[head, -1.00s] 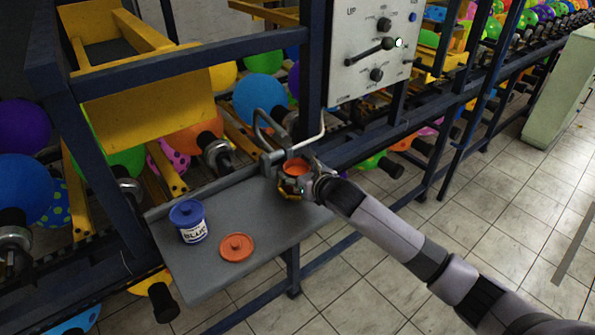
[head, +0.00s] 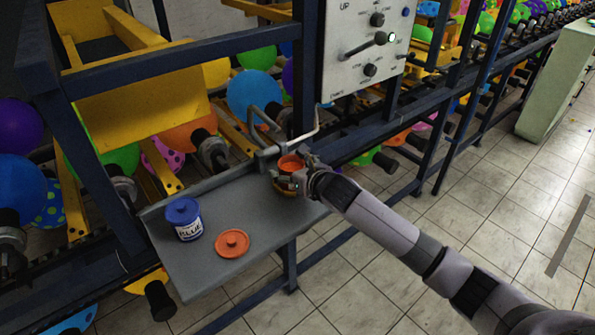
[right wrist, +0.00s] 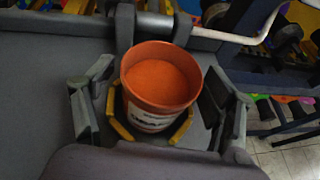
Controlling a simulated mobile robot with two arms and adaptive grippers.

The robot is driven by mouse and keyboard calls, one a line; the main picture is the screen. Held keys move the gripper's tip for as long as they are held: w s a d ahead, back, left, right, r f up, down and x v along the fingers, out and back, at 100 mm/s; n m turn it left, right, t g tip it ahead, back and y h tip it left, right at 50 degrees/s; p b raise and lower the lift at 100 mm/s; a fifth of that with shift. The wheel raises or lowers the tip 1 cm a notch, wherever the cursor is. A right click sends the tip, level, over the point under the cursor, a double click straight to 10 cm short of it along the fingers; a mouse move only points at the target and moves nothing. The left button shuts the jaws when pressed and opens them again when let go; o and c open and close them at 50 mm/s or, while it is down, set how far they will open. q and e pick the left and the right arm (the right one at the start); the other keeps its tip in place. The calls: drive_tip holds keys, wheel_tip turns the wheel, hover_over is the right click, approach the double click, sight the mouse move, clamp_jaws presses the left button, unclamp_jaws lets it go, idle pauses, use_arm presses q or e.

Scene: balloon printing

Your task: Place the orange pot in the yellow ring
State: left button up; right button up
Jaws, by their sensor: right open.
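The orange pot (head: 291,164) is open at the top, with orange contents and a white label in the right wrist view (right wrist: 160,85). It stands at the far right end of the grey shelf, within the yellow ring (right wrist: 122,130), whose segments show around its lower part. Its base is hidden. My right gripper (head: 290,176) is around the pot; in the right wrist view its fingers (right wrist: 158,110) are spread on both sides, with gaps to the pot. My left gripper is not in view.
A blue pot with a lid (head: 185,220) and an orange lid (head: 232,243) rest on the grey shelf (head: 205,275). A bent metal handle (head: 290,140) stands just behind the orange pot. A control panel (head: 368,45) and frame posts rise behind.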

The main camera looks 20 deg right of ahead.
drive_tip(key=b+v, duration=0.1)
drive_tip(key=v, duration=1.1)
drive_tip(key=shift+b, duration=0.4)
idle(0.6)
